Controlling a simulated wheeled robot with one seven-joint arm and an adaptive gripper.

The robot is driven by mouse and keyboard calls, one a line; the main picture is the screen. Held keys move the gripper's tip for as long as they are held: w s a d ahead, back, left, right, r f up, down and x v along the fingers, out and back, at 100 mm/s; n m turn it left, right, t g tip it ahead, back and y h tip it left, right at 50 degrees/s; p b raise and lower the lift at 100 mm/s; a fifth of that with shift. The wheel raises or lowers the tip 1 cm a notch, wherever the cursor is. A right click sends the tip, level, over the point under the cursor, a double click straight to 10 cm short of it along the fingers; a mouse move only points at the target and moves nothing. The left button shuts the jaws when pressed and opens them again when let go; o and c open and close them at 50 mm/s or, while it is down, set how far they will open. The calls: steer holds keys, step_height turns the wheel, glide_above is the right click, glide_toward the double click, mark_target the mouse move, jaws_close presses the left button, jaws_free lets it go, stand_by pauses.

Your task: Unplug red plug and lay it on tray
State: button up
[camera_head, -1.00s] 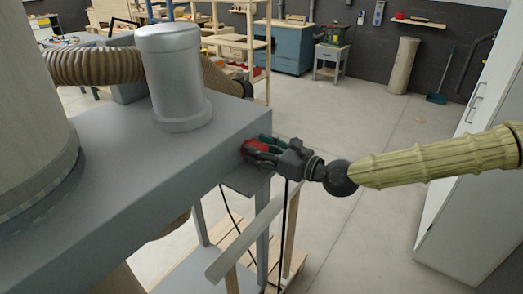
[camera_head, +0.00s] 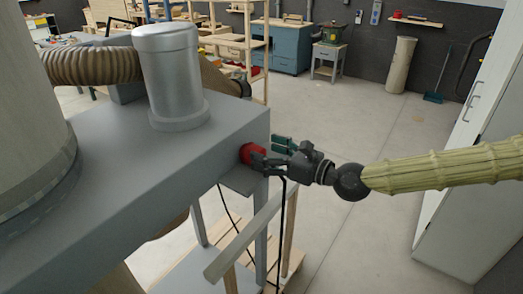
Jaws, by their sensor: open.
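The red plug (camera_head: 251,153) is at the end face of the grey machine housing (camera_head: 190,165). It looks seated there, and its right part is partly covered by a dark finger. My gripper (camera_head: 267,151) is open just right of the plug, with its fingers pointing left toward it. One finger is above and one is lower, near the plug; I cannot tell whether it touches. A small grey ledge (camera_head: 240,182) juts out below the plug. I cannot tell whether it is the tray.
A black cable (camera_head: 283,215) hangs below my gripper. A pale slanted bar (camera_head: 243,240) and stand legs are beneath. A silver cylinder (camera_head: 170,75) stands on the housing. A white cabinet (camera_head: 450,190) is at right. The floor between is clear.

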steer(key=v, duration=0.9)
steer(key=shift+w, duration=0.1)
stand_by(0.4)
steer(key=s+a+f+n+g+h+b, duration=0.1)
steer(key=s+a+f+n+g, duration=0.15)
steer(key=f, duration=0.65)
steer(key=s+a+f+n+g+h+b, duration=0.1)
steer(key=s+a+f+n, duration=0.2)
steer(key=f, duration=0.6)
steer(key=s+a+f+n+g+h+b, duration=0.1)
steer(key=s+f+n+g+h, duration=0.15)
steer(key=s+f, duration=0.45)
steer(key=s+a+f+n+g+h+b, duration=0.1)
steer(key=s+f+n, duration=0.25)
steer(key=f, duration=0.75)
steer(key=s+d+f+n+g+h+b, duration=0.1)
steer(key=s+d+f+n+h, duration=0.15)
steer(key=s+d+f, duration=0.35)
steer(key=s+d+f+n+g+h+b, duration=0.1)
steer(key=s+d+f+n, duration=0.1)
steer(key=s+f+n, duration=0.45)
steer(key=s+d+f+n+h+b, duration=0.1)
steer(key=d+f+n+h, duration=0.1)
steer(key=d, duration=0.4)
steer(key=s+d+f+n+g+h, duration=0.1)
steer(key=s+d+f+n+h, duration=0.1)
steer(key=d+f, duration=0.3)
steer(key=shift+s+d+f+h+b, duration=0.15)
steer(key=shift+d+f+h+b, duration=0.05)
steer(key=shift+d+h+b, duration=0.25)
